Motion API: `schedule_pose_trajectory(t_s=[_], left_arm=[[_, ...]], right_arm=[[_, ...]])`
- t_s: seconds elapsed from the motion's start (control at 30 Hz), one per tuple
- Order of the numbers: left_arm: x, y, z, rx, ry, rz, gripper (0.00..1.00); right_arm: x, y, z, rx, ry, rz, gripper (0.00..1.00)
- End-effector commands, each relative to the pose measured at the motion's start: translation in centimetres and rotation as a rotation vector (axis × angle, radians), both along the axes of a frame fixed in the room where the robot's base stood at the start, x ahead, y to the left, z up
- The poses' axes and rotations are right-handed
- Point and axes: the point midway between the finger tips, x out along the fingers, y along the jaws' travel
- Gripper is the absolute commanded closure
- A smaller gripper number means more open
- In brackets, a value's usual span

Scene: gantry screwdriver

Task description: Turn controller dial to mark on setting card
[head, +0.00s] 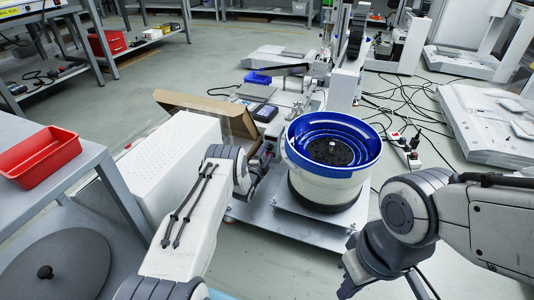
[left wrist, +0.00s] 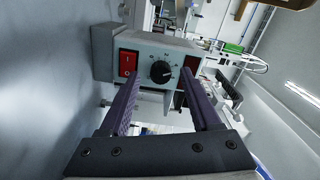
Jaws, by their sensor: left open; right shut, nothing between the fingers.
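The controller is a grey box (left wrist: 150,48) in the left wrist view, with a red rocker switch (left wrist: 128,62) and a black round dial (left wrist: 161,72). A pale pointer line shows on the dial, with small marks around it too small to read. My left gripper (left wrist: 160,80) is open, its two dark fingers pointing at the box front on either side of the dial. Whether they touch the box is unclear. In the head view my left gripper (head: 266,158) is partly hidden beside the bowl feeder. My right gripper (head: 360,275) is shut and empty, low at the right. I cannot make out the setting card.
A blue-rimmed bowl feeder (head: 332,145) stands right of my left gripper. A white perforated box (head: 170,158) and an open cardboard box (head: 200,105) are on its left. A red bin (head: 40,155) sits on the left table. Cables (head: 405,105) lie on the floor.

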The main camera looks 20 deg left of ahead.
Motion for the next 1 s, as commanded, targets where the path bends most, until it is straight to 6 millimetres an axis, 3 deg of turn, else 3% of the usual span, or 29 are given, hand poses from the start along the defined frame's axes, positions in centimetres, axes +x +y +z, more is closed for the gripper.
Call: schedule_pose_trajectory(t_s=[0.17,0.63,0.8,1.0], left_arm=[[-0.9,0.1,0.3,0.0,0.001,0.0,0.36],[-9.1,0.4,0.3,-0.001,0.004,0.002,0.36],[-10.4,0.5,0.1,-0.001,0.002,0.002,0.36],[-10.6,0.5,0.0,0.0,0.0,0.001,0.36]], right_arm=[[0.0,0.0,1.0,0.0,0.0,0.0,1.0],[0.0,0.0,6.8,0.0,0.0,0.0,1.0],[0.0,0.0,7.3,0.0,0.0,0.0,1.0],[0.0,0.0,7.3,0.0,0.0,0.0,1.0]])
